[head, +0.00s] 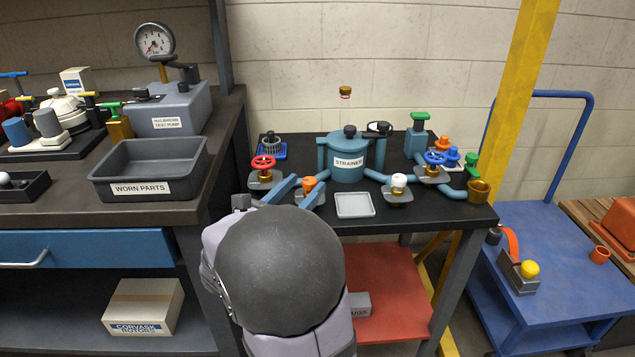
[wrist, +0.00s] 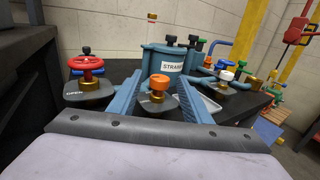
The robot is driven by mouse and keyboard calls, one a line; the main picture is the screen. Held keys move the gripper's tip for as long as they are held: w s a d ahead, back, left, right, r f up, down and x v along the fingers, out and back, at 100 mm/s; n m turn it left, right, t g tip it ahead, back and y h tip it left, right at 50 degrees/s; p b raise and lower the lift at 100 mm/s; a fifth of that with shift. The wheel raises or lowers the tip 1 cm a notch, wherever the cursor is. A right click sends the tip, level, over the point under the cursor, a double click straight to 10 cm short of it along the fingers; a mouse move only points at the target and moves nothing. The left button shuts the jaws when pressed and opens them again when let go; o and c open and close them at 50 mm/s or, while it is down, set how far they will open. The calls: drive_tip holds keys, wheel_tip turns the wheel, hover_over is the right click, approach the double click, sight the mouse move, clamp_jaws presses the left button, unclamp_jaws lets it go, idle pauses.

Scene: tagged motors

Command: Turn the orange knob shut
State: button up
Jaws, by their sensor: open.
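The orange knob (head: 309,184) sits on a brass stem above a dark plate, at the front left of the black table. In the wrist view the knob (wrist: 159,82) is between the two blue fingers of my gripper (wrist: 158,92), with a gap showing on each side. My gripper (head: 298,190) is open and holds nothing. Whether its fingertips reach fully past the knob is hard to tell. The writing on the knob's plate is not readable.
A red handwheel valve (head: 263,164) stands left of the knob. The blue strainer (head: 349,158) is behind it. A white knob (head: 399,181) and a grey tray (head: 355,205) are to the right. Another orange knob (head: 442,144) is at the back right.

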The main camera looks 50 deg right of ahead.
drive_tip(key=shift+x, duration=3.65)
drive_tip(key=c, duration=1)
drive_tip(key=shift+g, duration=0.3)
drive_tip(key=m+g+p, duration=0.1)
drive_tip(key=g, duration=0.1)
drive_tip(key=s+m+g, duration=0.1)
drive_tip(key=m+g, duration=0.1)
drive_tip(key=shift+r+h+p, duration=0.15)
drive_tip(key=shift+h+p, duration=0.15)
drive_tip(key=shift+p, duration=0.1)
drive_tip(key=shift+s+m+g+p, duration=0.15)
drive_tip(key=shift+m+g, duration=0.25)
drive_tip(key=shift+g, duration=0.25)
drive_tip(key=shift+s+m+g+p, duration=0.15)
drive_tip(key=shift+m+g, duration=0.25)
drive_tip(key=shift+g, duration=0.25)
